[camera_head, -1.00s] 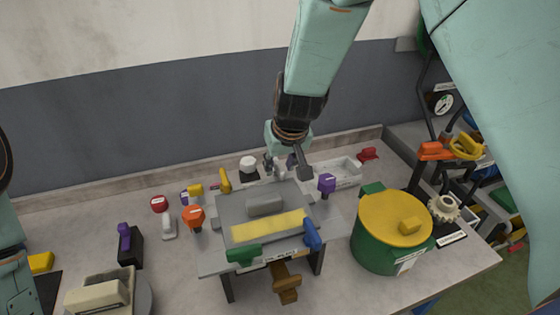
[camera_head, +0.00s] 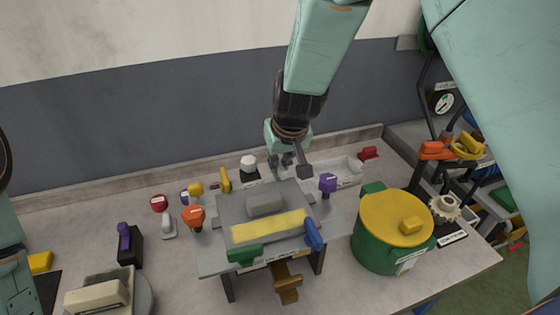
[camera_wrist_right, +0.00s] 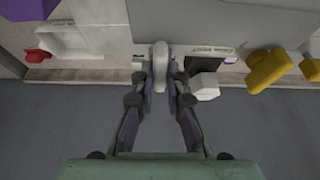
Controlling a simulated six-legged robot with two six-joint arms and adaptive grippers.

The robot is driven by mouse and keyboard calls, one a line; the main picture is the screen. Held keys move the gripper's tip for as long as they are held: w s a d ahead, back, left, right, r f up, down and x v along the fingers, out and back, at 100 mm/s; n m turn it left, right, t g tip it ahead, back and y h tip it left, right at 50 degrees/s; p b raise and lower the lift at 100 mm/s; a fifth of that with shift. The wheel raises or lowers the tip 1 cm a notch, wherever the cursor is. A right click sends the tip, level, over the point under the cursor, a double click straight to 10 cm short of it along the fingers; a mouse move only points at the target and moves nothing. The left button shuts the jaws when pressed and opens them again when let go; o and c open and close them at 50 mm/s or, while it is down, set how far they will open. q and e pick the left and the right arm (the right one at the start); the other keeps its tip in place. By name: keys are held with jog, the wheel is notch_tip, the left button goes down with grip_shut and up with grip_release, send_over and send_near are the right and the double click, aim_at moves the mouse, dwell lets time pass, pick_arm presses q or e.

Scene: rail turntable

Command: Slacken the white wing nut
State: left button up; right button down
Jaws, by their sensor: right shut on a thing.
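The white wing nut (camera_wrist_right: 160,66) shows in the right wrist view as a pale, narrow, upright piece between my right fingertips. My right gripper (camera_wrist_right: 160,88) is shut on it, with one dark finger at each side. In the head view my right gripper (camera_head: 281,162) points down behind the grey block, near the back of the bench. The wing nut is mostly hidden there by the fingers and wrist. My left gripper is not in view; only part of my left arm shows at the left edge.
A white knob (camera_head: 248,163) stands close to the left of the gripper, with a yellow handle (camera_head: 225,180) beyond it. A purple knob (camera_head: 327,184) and a white tray (camera_head: 345,172) are to the right. A green pot (camera_head: 390,240) stands at front right.

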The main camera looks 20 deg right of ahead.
jog(key=shift+f+b, duration=0.1)
jog(key=shift+b, duration=0.4)
jog(key=n+y+b, duration=0.1)
jog(key=n+b, duration=0.1)
jog(key=b, duration=0.1)
jog(key=n+y+b, duration=0.1)
jog(key=n+b, duration=0.2)
jog(key=b, duration=0.1)
jog(key=shift+d+f, duration=0.1)
jog(key=n+g+b, duration=0.1)
jog(key=n+b, duration=0.1)
jog(key=shift+n+y, duration=0.4)
jog(key=shift+n+g+b, duration=0.3)
jog(key=shift+n, duration=0.6)
jog(key=n, duration=0.1)
jog(key=n+y, duration=0.1)
jog(key=shift+w+d+r+n+g, duration=0.1)
jog(key=shift+r+n+g, duration=0.15)
jog(key=shift+n+g, duration=0.15)
jog(key=n+g+p, duration=0.1)
jog(key=n, duration=0.1)
jog(key=n+g+p, duration=0.1)
jog(key=n, duration=0.2)
jog(key=shift+w+r, duration=0.1)
jog(key=shift+w, duration=0.05)
jog(key=shift+n, duration=0.3)
